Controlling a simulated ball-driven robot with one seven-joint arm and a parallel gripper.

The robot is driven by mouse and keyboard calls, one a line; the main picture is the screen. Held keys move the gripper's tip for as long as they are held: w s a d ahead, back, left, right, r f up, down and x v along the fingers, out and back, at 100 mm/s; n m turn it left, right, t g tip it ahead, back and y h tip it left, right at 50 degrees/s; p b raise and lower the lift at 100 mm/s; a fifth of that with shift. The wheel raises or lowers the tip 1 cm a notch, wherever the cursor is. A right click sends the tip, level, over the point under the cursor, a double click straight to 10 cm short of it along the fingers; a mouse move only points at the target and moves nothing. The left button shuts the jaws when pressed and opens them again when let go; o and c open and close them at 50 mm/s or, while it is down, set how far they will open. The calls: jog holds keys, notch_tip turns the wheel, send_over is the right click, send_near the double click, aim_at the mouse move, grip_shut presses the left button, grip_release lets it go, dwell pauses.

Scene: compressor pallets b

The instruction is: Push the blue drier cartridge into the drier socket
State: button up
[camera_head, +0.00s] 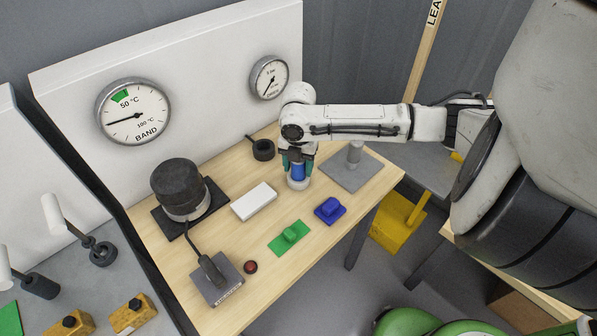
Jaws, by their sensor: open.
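The blue drier cartridge (298,171) stands upright toward the back right of the wooden table, between the fingers of my gripper (297,165). My gripper points down, with a dark teal finger on each side of the cartridge. Its jaws are open, and I cannot tell whether either finger touches it. A white round base (298,184), which looks like the drier socket, is directly under the cartridge. The cartridge's lower end is at this base. How deep it sits in it is hard to tell from here.
A grey plate with a post (352,172) is right of my gripper, and a black ring (263,150) is behind left. A white block (254,202), blue piece (330,209) and green piece (289,236) lie in front. A black-capped cylinder (181,187) stands left.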

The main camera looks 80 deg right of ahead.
jog(key=shift+c, duration=0.4)
jog(key=c, duration=0.7)
jog(key=shift+r+p, duration=2.8)
jog(key=shift+r, duration=0.4)
